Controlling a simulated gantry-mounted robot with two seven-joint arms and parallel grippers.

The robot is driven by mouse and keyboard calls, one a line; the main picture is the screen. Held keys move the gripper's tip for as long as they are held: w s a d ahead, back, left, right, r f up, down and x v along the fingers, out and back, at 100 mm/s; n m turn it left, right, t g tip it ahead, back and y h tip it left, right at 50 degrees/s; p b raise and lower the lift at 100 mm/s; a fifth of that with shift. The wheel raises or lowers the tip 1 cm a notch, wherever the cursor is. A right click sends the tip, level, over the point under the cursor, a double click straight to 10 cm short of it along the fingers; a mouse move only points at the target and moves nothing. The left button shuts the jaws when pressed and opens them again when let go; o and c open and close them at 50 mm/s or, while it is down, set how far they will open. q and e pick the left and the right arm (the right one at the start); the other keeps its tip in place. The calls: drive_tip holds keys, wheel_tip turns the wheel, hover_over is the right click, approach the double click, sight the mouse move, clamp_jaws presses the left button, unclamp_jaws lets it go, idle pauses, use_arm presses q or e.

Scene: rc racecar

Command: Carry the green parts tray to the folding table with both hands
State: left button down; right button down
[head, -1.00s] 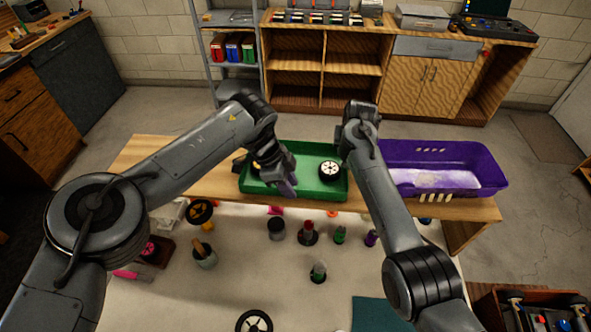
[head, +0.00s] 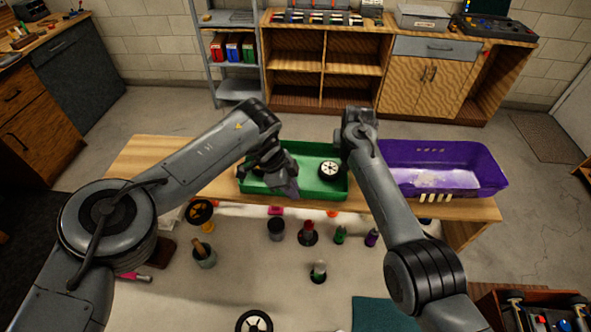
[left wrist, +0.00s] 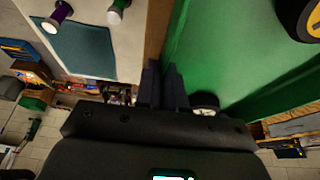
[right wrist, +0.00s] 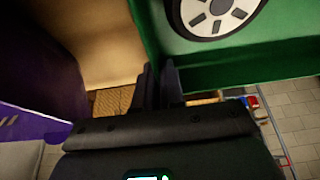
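The green parts tray (head: 320,190) sits at the near side of a wooden tabletop (head: 215,185) in the head view. A black wheel with a white hub (head: 329,169) lies in its right part; a second wheel on the left is mostly hidden by my left arm. My left gripper (head: 287,187) is at the tray's near left; in the left wrist view its fingers (left wrist: 163,85) close on the tray wall. My right gripper is hidden behind its arm in the head view; in the right wrist view its fingers (right wrist: 158,85) pinch the tray wall (right wrist: 147,35).
A purple bin (head: 480,160) stands just right of the tray. Tools, bottles and a loose wheel (head: 254,321) stand on the pale near surface (head: 210,290). Shelves and a wooden cabinet (head: 395,82) line the back wall, with open floor before them.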

idle(0.4)
